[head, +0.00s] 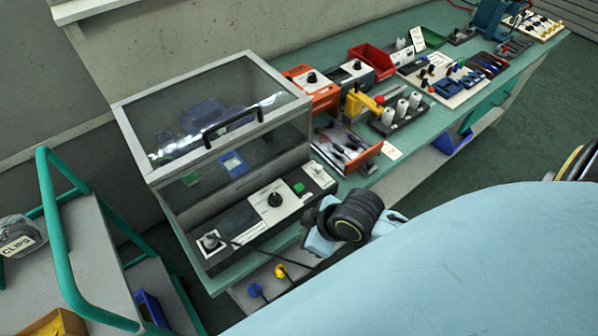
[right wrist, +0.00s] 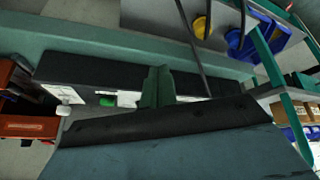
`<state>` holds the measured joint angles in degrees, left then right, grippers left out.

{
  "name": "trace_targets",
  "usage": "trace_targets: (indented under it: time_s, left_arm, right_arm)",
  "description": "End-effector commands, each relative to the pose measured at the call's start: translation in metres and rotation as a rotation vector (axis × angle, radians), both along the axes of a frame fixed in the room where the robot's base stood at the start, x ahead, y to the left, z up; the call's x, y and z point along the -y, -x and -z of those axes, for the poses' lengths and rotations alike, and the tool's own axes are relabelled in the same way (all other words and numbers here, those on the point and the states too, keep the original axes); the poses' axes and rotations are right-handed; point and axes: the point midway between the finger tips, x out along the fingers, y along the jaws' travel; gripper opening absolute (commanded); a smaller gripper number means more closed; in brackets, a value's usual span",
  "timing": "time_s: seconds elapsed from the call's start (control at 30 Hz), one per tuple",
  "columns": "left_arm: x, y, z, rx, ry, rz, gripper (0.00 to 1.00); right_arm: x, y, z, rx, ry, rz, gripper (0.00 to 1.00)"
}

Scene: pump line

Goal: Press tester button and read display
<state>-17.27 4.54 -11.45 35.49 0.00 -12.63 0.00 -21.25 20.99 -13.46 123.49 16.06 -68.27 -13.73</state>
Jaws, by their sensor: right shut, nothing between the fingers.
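The tester, a grey box with a clear hinged hood (head: 232,95), stands on the green bench. Its dark front panel (head: 245,222) carries a green button (head: 298,188), a black knob (head: 274,199) on a white plate and another dial at the left end. The green button also shows in the right wrist view (right wrist: 107,101). A small blue-and-white panel (head: 232,163) shows through the hood; I cannot read it. My right gripper (head: 308,214) is shut and empty at the front panel, near the button; contact cannot be told. Its fingers (right wrist: 157,88) show beside the button. My left gripper is out of view.
A red-orange tray of tools (head: 345,150) stands right of the tester, with orange and dark boxes behind it. A yellow-handled tool and white bottles (head: 402,107) stand farther right. A green-framed cart (head: 60,240) is at the left. Blue and yellow items (head: 280,271) lie below the bench edge.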

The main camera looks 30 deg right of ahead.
Motion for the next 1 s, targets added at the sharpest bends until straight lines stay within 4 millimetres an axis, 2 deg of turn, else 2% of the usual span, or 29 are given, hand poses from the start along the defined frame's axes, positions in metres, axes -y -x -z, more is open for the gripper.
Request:
trace_targets:
  time_s: [0.03,0.1,0.23,0.33,0.5,0.67,1.0]
  left_arm:
    - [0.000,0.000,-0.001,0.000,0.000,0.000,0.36]
    - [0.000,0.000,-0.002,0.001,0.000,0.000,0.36]
    - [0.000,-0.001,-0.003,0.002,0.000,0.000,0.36]
    - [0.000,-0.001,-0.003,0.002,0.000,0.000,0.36]
    - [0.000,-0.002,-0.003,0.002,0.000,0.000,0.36]
    - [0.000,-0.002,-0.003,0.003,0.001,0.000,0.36]
    - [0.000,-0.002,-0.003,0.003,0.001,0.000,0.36]
  right_arm:
    - [-0.001,-0.016,-0.020,0.066,0.012,-0.128,0.00]
    - [-0.006,-0.031,-0.041,0.145,0.018,-0.297,0.00]
    - [0.000,-0.056,-0.071,0.268,0.043,-0.566,0.00]
    - [0.016,-0.073,-0.090,0.340,0.070,-0.699,0.00]
    - [0.045,-0.095,-0.116,0.426,0.116,-0.804,0.00]
    - [0.060,-0.104,-0.128,0.460,0.137,-0.829,0.00]
    - [0.061,-0.105,-0.129,0.465,0.137,-0.833,0.00]
